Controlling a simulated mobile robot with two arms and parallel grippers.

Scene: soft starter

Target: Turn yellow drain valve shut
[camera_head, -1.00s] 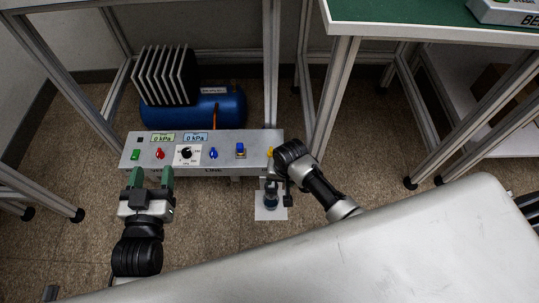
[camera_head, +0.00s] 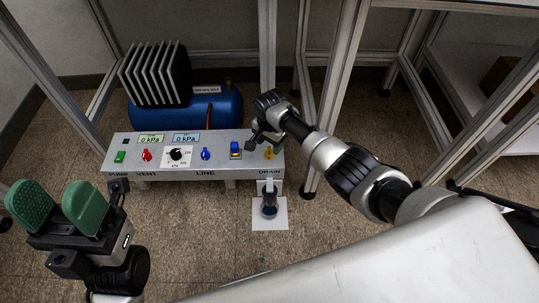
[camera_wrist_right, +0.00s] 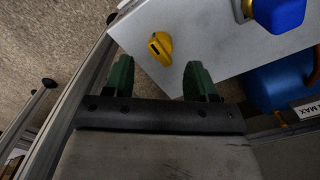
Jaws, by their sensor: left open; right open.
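The yellow drain valve (camera_head: 269,153) sits at the right end of the grey panel (camera_head: 222,172), above the word DRAIN. In the right wrist view the yellow drain valve (camera_wrist_right: 160,47) is a knob with a pointed handle, just beyond and between the fingertips. My right gripper (camera_wrist_right: 160,72) is open and empty there, apart from the valve. In the head view my right gripper (camera_head: 262,140) hangs over the panel's right end, its fingers mostly hidden by the wrist. My left gripper (camera_head: 58,208) is open and empty, raised at the left front.
The panel also carries a green switch (camera_head: 120,157), red valve (camera_head: 147,155), black dial (camera_head: 176,154), blue valve (camera_head: 205,154) and blue knob (camera_head: 235,149). A blue tank (camera_head: 215,108) stands behind. A small dark cup (camera_head: 269,208) stands below the drain. Table legs flank the panel.

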